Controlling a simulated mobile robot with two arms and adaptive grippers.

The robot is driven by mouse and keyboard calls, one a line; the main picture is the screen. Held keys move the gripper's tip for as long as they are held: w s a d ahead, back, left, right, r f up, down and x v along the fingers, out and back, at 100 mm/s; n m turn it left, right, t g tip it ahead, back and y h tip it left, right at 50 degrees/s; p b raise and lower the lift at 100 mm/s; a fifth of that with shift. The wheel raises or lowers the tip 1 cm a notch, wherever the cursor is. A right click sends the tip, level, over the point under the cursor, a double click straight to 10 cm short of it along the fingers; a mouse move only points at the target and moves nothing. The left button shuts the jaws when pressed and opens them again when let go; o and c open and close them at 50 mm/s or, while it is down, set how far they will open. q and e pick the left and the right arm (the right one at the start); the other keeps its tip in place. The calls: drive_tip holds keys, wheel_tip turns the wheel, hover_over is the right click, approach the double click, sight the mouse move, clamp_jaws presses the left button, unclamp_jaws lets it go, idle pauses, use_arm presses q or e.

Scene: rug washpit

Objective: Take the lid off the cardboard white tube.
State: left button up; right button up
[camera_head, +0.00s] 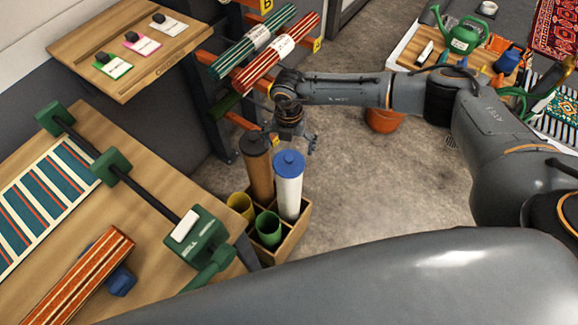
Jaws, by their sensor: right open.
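The white cardboard tube (288,198) stands upright in a wooden crate (295,236), with a round blue lid (289,160) on its top end. The fingers look small, and I cannot tell whether either touches the lid. My left gripper is not in view.
A yellow tube (240,204) and a green tube (268,228) share the crate. Rolled rugs (276,52) rest on an orange rack behind. A wooden bench (150,205) is at left. An orange bucket (384,121) stands beneath my right arm. Floor right of the crate is clear.

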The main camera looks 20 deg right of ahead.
sight(290, 159)
wheel_tip(290, 159, down, 6)
drive_tip(key=b, duration=0.4)
drive_tip(key=shift+s+a+r, duration=0.1)
drive_tip(key=shift+s+r, duration=0.05)
drive_tip(key=shift+r, duration=0.2)
drive_tip(key=shift+c, duration=0.2)
drive_tip(key=c, duration=1.4)
drive_tip(key=shift+s, duration=0.15)
drive_tip(key=shift+c, duration=1.3)
drive_tip(key=shift+s, duration=0.1)
drive_tip(key=shift+c, duration=0.2)
